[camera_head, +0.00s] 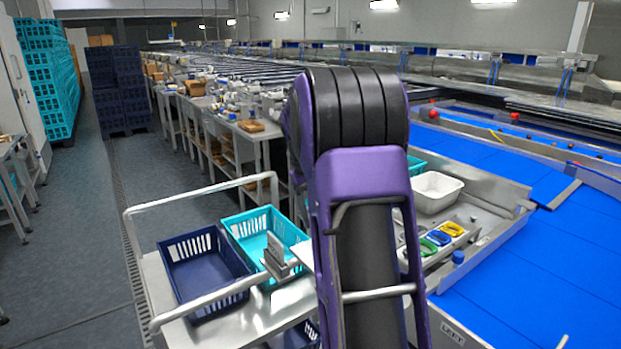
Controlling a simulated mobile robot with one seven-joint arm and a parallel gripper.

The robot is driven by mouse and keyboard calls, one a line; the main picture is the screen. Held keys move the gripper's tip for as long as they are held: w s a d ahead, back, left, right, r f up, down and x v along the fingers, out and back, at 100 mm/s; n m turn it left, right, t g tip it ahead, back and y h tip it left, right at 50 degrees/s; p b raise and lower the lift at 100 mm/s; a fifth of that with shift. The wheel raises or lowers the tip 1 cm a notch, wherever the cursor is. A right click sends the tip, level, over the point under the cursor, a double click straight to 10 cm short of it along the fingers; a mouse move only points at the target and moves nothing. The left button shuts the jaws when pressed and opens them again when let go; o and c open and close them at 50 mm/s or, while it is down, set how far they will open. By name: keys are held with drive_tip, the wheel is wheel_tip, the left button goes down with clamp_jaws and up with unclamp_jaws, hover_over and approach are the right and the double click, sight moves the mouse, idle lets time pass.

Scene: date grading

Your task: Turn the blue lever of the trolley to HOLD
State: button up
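The trolley (262,318) stands at the lower left, with a pale tubular handle frame (200,200) around its top. A navy basket (205,262) and a turquoise basket (236,222) sit on it. I cannot make out a blue lever or a HOLD mark on the trolley; my purple and black arm covers its right side. A grey metal piece (277,258) shows left of my arm, in front of the turquoise basket. It may be part of my gripper, but I cannot tell whether its fingers are open or shut.
Blue conveyor belts (545,270) fill the right. Stacked crates (118,90) stand behind. The left aisle floor (75,230) is clear.

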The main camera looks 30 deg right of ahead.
wheel_tip(320, 180, up, 11)
drive_tip(key=a, duration=0.2)
drive_tip(key=shift+w+p, duration=0.15)
drive_tip(key=shift+p, duration=0.2)
drive_tip(key=shift+a+f, duration=0.1)
drive_tip(key=shift+f, duration=0.05)
